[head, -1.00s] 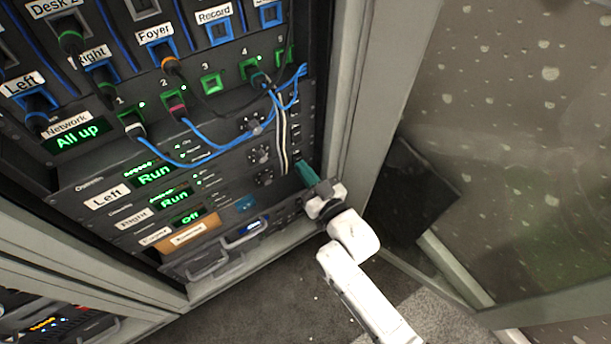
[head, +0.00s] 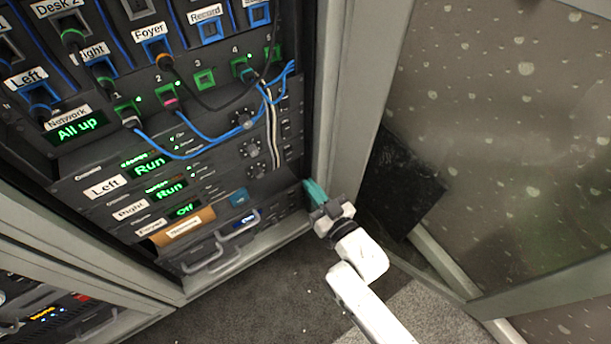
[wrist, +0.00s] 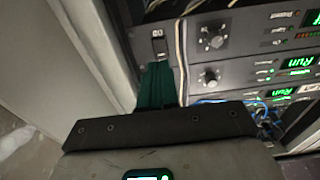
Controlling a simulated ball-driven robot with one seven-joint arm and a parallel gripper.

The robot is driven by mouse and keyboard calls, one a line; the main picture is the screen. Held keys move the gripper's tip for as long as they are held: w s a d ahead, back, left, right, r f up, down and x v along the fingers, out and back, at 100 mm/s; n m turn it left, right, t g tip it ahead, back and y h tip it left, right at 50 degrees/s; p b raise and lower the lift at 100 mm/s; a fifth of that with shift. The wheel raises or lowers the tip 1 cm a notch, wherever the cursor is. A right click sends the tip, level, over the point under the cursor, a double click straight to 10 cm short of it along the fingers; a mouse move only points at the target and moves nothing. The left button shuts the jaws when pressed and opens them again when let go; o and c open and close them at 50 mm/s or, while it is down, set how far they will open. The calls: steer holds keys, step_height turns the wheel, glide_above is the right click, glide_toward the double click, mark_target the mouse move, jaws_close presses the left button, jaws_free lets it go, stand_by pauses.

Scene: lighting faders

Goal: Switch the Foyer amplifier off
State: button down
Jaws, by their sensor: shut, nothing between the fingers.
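The Foyer amplifier (head: 152,229) is the lowest of three amplifier rows in the head view, and its green display (head: 184,210) reads Off. The Left and Right amplifier displays (head: 150,164) above it read Run. My gripper (head: 315,190) is shut and empty, its green fingers beside the right edge of the rack at about the Foyer row. In the wrist view the closed fingers (wrist: 157,82) point at a dark rocker switch (wrist: 158,42) left of the knobs. I cannot tell whether they touch it. The Foyer switch is hard to make out in the head view.
Blue patch cables (head: 200,138) and black and white cables (head: 272,125) hang in front of the panel near the knobs (head: 252,149). A rack post (head: 335,110) stands just right of the panel. Handles (head: 202,258) stick out below. The floor in front is clear.

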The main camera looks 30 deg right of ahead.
steer(key=s+p, duration=0.1)
steer(key=s, duration=0.5)
steer(key=shift+s+d+f, duration=0.15)
steer(key=shift+d+f, duration=0.05)
steer(key=shift+d, duration=0.15)
